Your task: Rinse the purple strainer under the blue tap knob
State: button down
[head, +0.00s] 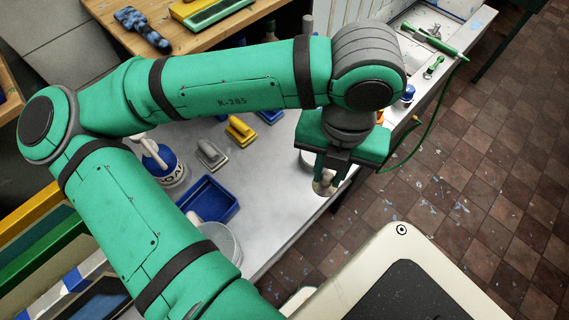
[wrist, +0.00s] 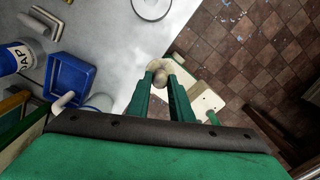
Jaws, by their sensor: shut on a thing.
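My gripper (head: 325,182) is over the front edge of the pale counter (head: 275,175), shut on a small beige, rounded thing (head: 323,186). In the wrist view my gripper (wrist: 160,78) has this beige thing (wrist: 159,80) between its fingertips. I cannot tell whether it is part of the strainer; no purple shows in either view. A small blue knob-like thing (head: 408,92) stands at the counter's right part, beyond my gripper. I cannot tell for certain that it is the blue tap knob. A sink basin (head: 430,22) and green-handled fittings (head: 434,68) lie farther back.
A blue tray (head: 207,199), a soap bottle (head: 160,162) and grey and yellow scrubbers (head: 240,130) stand left on the counter. A round rimmed thing (wrist: 152,6) is cut off at the wrist view's top. A green hose (head: 416,145) hangs over the edge. Tiled floor is clear right.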

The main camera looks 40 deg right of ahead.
jog(key=shift+w+d+f, duration=0.15)
jog(key=shift+w+f, duration=3)
jog(key=shift+w, duration=0.15)
jog(key=shift+w+d+f, duration=0.15)
jog(key=shift+w+f, duration=3)
jog(key=shift+w, duration=0.1)
jog(key=shift+a, duration=0.2)
jog(key=c, duration=1.9)
grip_release()
jog(key=shift+d+f, duration=0.1)
jog(key=shift+c, duration=0.2)
jog(key=o, duration=0.4)
jog(key=shift+s+d, duration=0.15)
jog(key=shift+s, duration=0.05)
jog(key=shift+c, duration=0.2)
